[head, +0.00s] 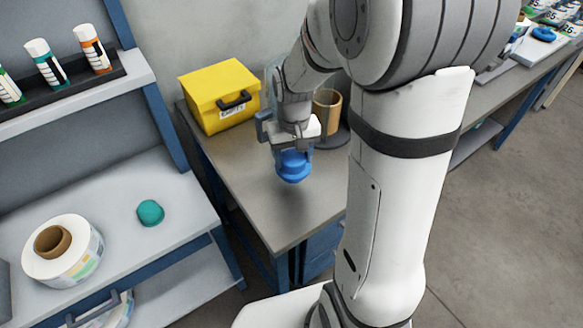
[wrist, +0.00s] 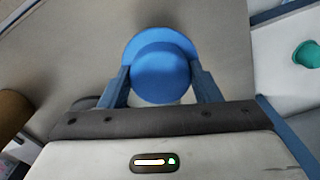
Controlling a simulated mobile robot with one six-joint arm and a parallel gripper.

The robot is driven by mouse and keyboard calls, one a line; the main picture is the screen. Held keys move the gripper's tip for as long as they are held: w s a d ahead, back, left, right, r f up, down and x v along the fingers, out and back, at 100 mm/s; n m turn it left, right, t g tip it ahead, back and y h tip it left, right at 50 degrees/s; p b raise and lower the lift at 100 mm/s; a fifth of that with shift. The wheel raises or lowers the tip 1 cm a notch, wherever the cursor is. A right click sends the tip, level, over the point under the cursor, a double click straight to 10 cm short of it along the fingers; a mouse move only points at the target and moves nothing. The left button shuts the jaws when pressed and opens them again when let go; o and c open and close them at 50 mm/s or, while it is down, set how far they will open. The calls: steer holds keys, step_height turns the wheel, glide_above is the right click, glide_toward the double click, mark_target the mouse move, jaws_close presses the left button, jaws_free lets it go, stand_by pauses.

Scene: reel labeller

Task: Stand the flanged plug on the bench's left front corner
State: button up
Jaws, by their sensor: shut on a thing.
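The flanged plug (head: 293,167) is blue, with a round body and a wider flange. My gripper (head: 293,150) is shut on it and holds it over the grey bench (head: 245,180), toward the bench's front part. In the wrist view the plug (wrist: 160,68) sits between the two blue fingers of my gripper (wrist: 162,85), its flange showing behind the round face. The head view does not clearly show whether the plug's underside touches the bench top. The bench's front corner (head: 280,245) is bare.
A yellow box (head: 220,95) and a cardboard tube (head: 327,110) on a dark disc stand farther back on the bench. A shelf unit at left holds a label reel (head: 65,250) and a teal piece (head: 150,212). My arm hides the bench's right part.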

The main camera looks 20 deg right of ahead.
steer(key=shift+f, duration=2.4)
steer(key=shift+f, duration=0.15)
steer(key=o, duration=1)
steer(key=shift+o, duration=0.2)
